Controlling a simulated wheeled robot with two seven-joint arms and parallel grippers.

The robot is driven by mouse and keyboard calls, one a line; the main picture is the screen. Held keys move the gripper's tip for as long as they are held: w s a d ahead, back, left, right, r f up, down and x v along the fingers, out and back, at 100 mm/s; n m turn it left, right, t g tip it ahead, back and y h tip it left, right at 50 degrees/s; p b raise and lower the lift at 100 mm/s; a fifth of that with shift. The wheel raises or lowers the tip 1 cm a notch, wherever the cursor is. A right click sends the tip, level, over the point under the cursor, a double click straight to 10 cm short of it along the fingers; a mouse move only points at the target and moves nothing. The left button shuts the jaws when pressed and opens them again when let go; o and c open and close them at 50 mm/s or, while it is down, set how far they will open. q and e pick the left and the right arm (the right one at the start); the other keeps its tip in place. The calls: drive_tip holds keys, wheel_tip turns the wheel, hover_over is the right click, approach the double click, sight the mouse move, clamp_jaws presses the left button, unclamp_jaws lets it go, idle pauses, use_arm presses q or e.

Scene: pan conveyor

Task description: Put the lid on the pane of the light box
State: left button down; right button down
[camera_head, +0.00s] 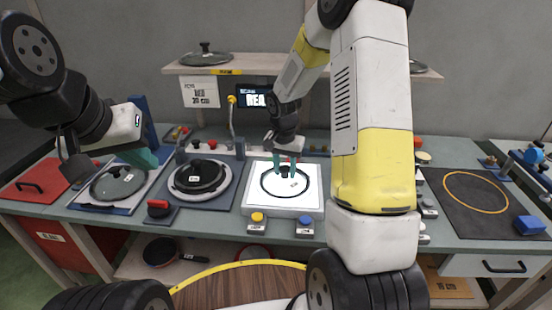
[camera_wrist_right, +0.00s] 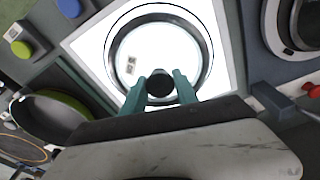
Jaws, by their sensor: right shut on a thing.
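The lit white light box (camera_head: 254,205) stands mid-bench; its pane also fills the top middle of the right wrist view (camera_wrist_right: 95,40). A glass lid (camera_head: 267,190) with a dark rim and black knob is over the pane; it also shows in the right wrist view (camera_wrist_right: 142,48). I cannot tell whether its rim touches the pane. My right gripper (camera_head: 285,168) is shut on the lid's knob, with its teal fingers on either side of it in the wrist view (camera_wrist_right: 160,88). My left gripper (camera_head: 143,156) is above and right of another glass lid; its opening is unclear.
Left of the light box are a black-lidded pan on a station (camera_head: 200,178) and a glass lid on a tray (camera_head: 118,184). Yellow (camera_head: 257,218) and blue (camera_head: 305,221) buttons sit in front of the box. A dark mat (camera_head: 470,215) with an orange ring lies right.

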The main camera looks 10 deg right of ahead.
sight(283, 171)
drive_tip(key=c, duration=0.9)
unclamp_jaws()
drive_tip(key=shift+c, duration=0.2)
wheel_tip(283, 171, up, 12)
drive_tip(key=s, duration=0.1)
drive_tip(key=s+r+n+t+y, duration=0.1)
drive_tip(key=s+r+n+t, duration=0.1)
drive_tip(key=s+r, duration=0.75)
drive_tip(key=s+a+r+n+t+y, duration=0.1)
drive_tip(key=s+a+r+n+t, duration=0.1)
drive_tip(key=s, duration=1.1)
drive_tip(key=r+n+t, duration=0.1)
drive_tip(key=n, duration=0.1)
drive_tip(key=shift+s+r+n+y, duration=0.15)
drive_tip(key=shift+s+n+y, duration=0.15)
drive_tip(key=shift+s+y, duration=0.1)
drive_tip(key=shift+a, duration=0.1)
